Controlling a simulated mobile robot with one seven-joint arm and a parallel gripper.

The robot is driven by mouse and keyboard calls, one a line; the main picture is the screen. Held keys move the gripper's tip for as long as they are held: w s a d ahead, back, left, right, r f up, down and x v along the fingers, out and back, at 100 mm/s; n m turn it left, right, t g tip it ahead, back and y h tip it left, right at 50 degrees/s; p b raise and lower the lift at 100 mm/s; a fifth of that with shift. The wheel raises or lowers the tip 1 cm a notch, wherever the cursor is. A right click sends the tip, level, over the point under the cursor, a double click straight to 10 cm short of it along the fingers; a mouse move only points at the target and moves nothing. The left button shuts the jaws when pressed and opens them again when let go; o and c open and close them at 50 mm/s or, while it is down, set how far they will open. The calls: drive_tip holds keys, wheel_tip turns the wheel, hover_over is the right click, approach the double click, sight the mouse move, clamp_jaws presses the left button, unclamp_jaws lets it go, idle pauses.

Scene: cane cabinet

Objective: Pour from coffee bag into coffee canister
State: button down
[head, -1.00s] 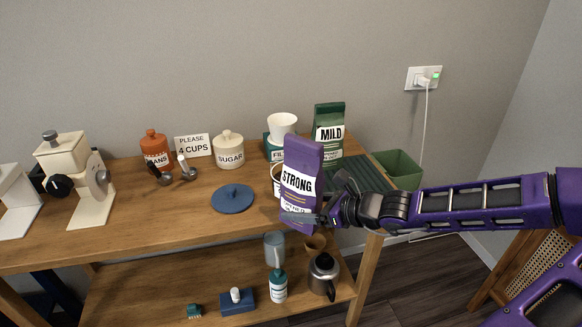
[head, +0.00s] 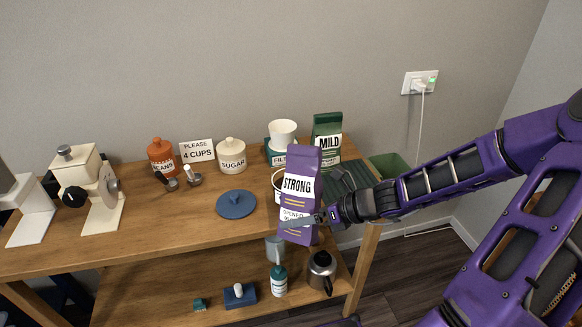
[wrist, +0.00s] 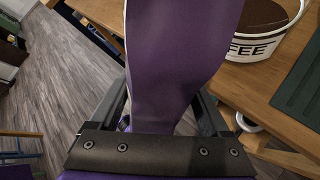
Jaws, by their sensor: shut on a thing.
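My gripper (head: 318,218) is shut on the purple STRONG coffee bag (head: 298,190), low on the bag, near the front right of the table. The bag stands almost upright with a slight tilt and is held in front of the canister. In the wrist view the bag (wrist: 175,60) fills the middle between my fingers. In the head view the canister (head: 277,188) is mostly hidden behind the bag. A blue lid (head: 236,205) lies on the table to the left.
A green MILD bag (head: 327,138), a white filter cup (head: 283,133) and a dark green ribbed mat (head: 350,178) are behind and right. A sugar jar (head: 231,155) and orange beans jar (head: 162,157) stand left. A lower shelf holds a kettle (head: 321,271).

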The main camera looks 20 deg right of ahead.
sight(298, 234)
drive_tip(key=shift+s+a+r+m+g+p, duration=0.1)
drive_tip(key=shift+s+r+m+g+p, duration=0.15)
drive_tip(key=shift+m+g+p, duration=0.35)
drive_tip(key=shift+s+a+f+g+p, duration=0.15)
drive_tip(key=shift+s+g+p, duration=0.15)
drive_tip(key=shift+s+p, duration=0.1)
drive_tip(key=shift+s+y, duration=0.1)
drive_tip(key=shift+y, duration=0.2)
drive_tip(key=shift+s+a+f+m+g+y, duration=0.1)
drive_tip(key=shift+s+a+m+g+y, duration=0.15)
drive_tip(key=shift+s+m+g, duration=0.35)
drive_tip(key=shift+s+a+f+m+g+y, duration=0.15)
drive_tip(key=shift+s+a+m+g, duration=0.1)
drive_tip(key=shift+s+m+g, duration=0.3)
idle(1.2)
drive_tip(key=shift+s+a+r+m+g+y, duration=0.1)
drive_tip(key=shift+s+r+m+g+y, duration=0.25)
drive_tip(key=shift+r+g, duration=0.25)
idle(0.8)
drive_tip(key=shift+w+r, duration=0.1)
drive_tip(key=shift+r, duration=0.3)
drive_tip(key=shift+r+p, duration=0.1)
drive_tip(key=shift+p, duration=0.2)
